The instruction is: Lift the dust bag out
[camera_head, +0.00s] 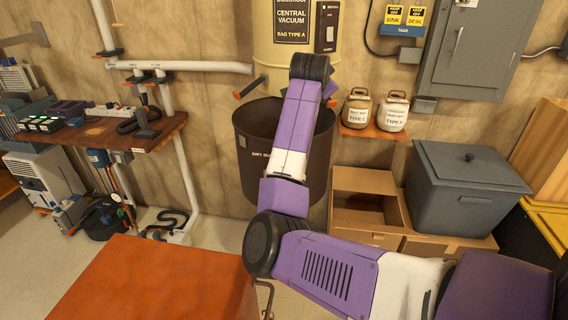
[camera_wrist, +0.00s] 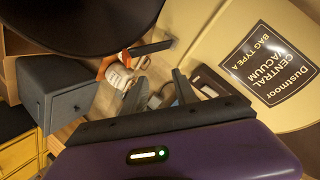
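The cream central vacuum canister (camera_head: 265,45), labelled bag type A, hangs on the wall above a dark dirt bucket (camera_head: 262,170). In the wrist view the canister (camera_wrist: 225,48) is on the right and the bucket (camera_wrist: 80,20) at the upper left. I see no dust bag inside either; the bucket's inside is largely hidden by my arm. Two jar-shaped things, one tan (camera_head: 358,108) and one white (camera_head: 394,112) labelled type A, stand on a small shelf. My gripper (camera_wrist: 158,92) has its fingers apart with nothing between them, near the canister; the head view hides its fingertips.
An orange-red surface (camera_head: 150,285) is in front. An open cardboard box (camera_head: 365,180) and a lidded grey bin (camera_head: 465,190) stand at the right. A wooden bench (camera_head: 105,138) is at the left. Latches with orange tips (camera_head: 250,88) stick out below the canister.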

